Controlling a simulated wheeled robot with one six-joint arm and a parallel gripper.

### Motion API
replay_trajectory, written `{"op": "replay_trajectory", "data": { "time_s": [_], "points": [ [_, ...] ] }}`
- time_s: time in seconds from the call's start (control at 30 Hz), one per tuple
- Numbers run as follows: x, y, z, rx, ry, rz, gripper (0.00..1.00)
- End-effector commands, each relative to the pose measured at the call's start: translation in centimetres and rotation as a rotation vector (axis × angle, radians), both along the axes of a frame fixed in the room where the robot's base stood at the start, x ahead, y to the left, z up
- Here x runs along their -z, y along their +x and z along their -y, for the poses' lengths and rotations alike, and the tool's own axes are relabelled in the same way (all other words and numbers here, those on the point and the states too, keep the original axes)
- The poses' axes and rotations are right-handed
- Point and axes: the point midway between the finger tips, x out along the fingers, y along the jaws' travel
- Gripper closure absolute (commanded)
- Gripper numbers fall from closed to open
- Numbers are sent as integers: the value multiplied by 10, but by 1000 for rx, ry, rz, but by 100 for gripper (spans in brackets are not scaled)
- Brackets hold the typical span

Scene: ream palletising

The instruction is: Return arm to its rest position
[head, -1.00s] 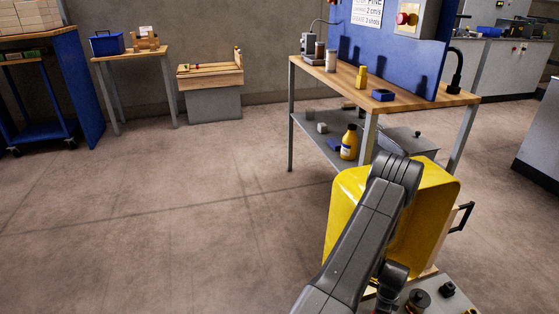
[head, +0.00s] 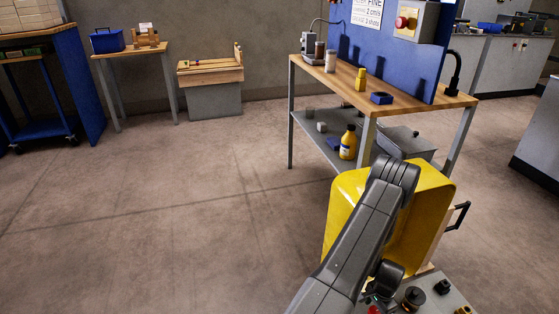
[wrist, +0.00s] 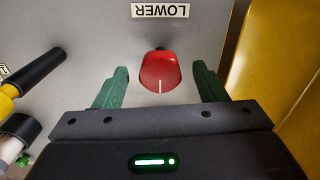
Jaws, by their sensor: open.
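My arm (head: 358,235) is folded low in front of the yellow housing in the head view, with its end near the bottom edge. My gripper (wrist: 160,72) is open in the wrist view, its two green fingers spread apart with nothing held. A red knob (wrist: 160,74) with a white mark shows between the fingers, on a grey panel (wrist: 220,28). I cannot tell how far the fingertips are from the panel. In the head view the gripper is mostly hidden by the arm.
The yellow housing (head: 428,210) stands close beside my arm. A workbench (head: 345,72) with bottles and a blue panel is beyond it. Black-handled parts (wrist: 38,80) lie left in the wrist view, and a yellow surface (wrist: 285,75) is at right. Open floor (head: 160,230) spreads left.

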Motion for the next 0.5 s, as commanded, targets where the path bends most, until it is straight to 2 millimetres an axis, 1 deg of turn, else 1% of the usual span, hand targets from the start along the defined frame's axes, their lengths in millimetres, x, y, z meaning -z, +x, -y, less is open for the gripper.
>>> {"op": "replay_trajectory", "data": {
  "time_s": [0.1, 0.3, 0.5],
  "points": [
    [-26, 1, 1, -14, -2, 3, 35],
    [-65, 1, 1, -12, -1, 2, 35],
    [-97, 1, 1, -11, -1, 2, 35]
  ]
}}
